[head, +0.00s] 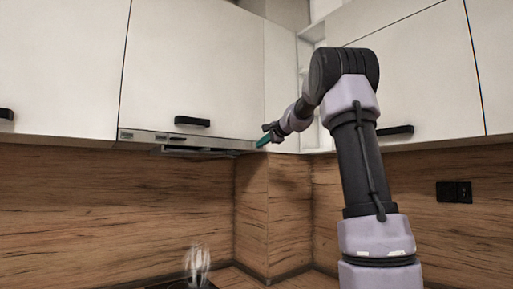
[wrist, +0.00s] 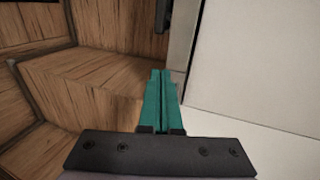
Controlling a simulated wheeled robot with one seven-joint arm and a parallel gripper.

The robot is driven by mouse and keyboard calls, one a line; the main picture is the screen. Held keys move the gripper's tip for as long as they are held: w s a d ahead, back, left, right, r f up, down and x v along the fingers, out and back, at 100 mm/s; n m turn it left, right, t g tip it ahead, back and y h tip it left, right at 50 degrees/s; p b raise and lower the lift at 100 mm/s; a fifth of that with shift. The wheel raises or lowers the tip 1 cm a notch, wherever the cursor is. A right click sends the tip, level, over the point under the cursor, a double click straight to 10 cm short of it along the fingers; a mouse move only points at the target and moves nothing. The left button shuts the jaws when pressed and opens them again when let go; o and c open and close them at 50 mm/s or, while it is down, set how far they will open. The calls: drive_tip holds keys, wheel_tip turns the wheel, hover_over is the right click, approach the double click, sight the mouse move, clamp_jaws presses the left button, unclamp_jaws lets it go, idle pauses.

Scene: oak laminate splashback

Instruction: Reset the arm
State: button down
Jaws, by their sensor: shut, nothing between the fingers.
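My gripper (head: 263,141) is at the end of my raised arm, in front of the wall corner and just below the white upper cabinets. In the wrist view its teal fingers (wrist: 161,100) lie together, shut with nothing between them. My arm rises at the right of the head view, bends at the top and reaches away to the left. The gripper looks close to the right end of the range hood (head: 185,138), but I cannot tell whether they touch.
White upper cabinets (head: 190,65) with dark handles (head: 192,121) span the top. An open shelf niche (head: 305,60) is behind my arm. Wood splashback (head: 110,205) covers the wall, with a black socket (head: 454,192) at right. A blurry pale object (head: 198,262) stands below.

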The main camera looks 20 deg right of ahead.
drive_tip(key=v, duration=0.6)
drive_tip(key=s+a+f+n+g, duration=0.25)
drive_tip(key=s+a+f, duration=0.25)
drive_tip(key=s, duration=0.5)
drive_tip(key=s+a+f+n+g, duration=0.1)
drive_tip(key=s+a+f+n, duration=0.3)
drive_tip(key=s, duration=0.6)
drive_tip(key=s+a+f+n+g+h, duration=0.1)
drive_tip(key=s+f+n, duration=0.1)
drive_tip(key=s+f, duration=0.6)
drive_tip(key=s+a+f+n+g+h, duration=0.1)
drive_tip(key=s+f+g, duration=0.1)
drive_tip(key=s+f, duration=0.6)
drive_tip(key=shift+s+a+n, duration=0.35)
drive_tip(key=shift+s, duration=0.6)
drive_tip(key=shift+f, duration=0.1)
